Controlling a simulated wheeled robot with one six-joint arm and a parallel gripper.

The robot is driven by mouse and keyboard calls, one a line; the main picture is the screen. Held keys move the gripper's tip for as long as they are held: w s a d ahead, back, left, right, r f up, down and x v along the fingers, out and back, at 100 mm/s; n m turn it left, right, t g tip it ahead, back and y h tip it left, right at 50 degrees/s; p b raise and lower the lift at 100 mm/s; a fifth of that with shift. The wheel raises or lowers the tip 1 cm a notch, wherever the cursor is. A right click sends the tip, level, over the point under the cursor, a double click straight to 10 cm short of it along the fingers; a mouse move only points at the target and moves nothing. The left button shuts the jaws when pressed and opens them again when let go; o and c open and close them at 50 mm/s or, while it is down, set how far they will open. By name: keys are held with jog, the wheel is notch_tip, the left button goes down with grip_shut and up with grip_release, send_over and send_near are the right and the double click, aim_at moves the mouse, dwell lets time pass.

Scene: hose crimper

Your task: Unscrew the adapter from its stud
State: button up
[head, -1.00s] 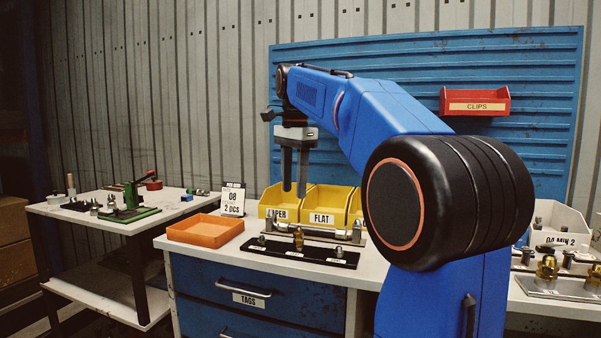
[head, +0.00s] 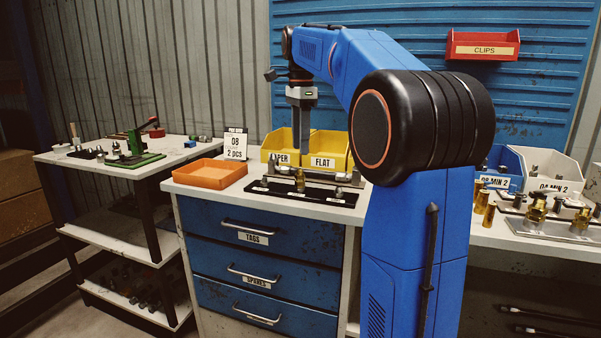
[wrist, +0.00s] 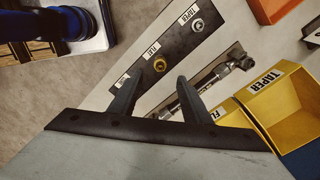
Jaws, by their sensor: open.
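A brass adapter (head: 300,181) stands upright at the middle of a black strip (head: 322,196) on the bench. In the wrist view the brass adapter (wrist: 160,64) sits beside a "FLAT" label, and a silver fitting (wrist: 197,24) sits beside a "TAPER" label. My gripper (head: 301,166) points down, fingers apart, above the brass adapter. In the wrist view my gripper (wrist: 161,77) has its open fingertips either side of the adapter's line. The adapter looks clear of the fingers; the exact height gap is hard to tell. The stud under it is hidden.
A metal hose assembly (wrist: 205,83) lies just behind the strip, close to the fingers. Yellow bins (head: 327,152) stand behind it. An orange tray (head: 209,174) is at left. A white card (head: 234,144) stands behind the tray.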

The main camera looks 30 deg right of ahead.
aim_at(300, 174)
notch_tip(300, 174, down, 10)
jog(key=shift+r, duration=0.1)
dwell(0.4)
jog(key=shift+c, duration=0.6)
grip_shut()
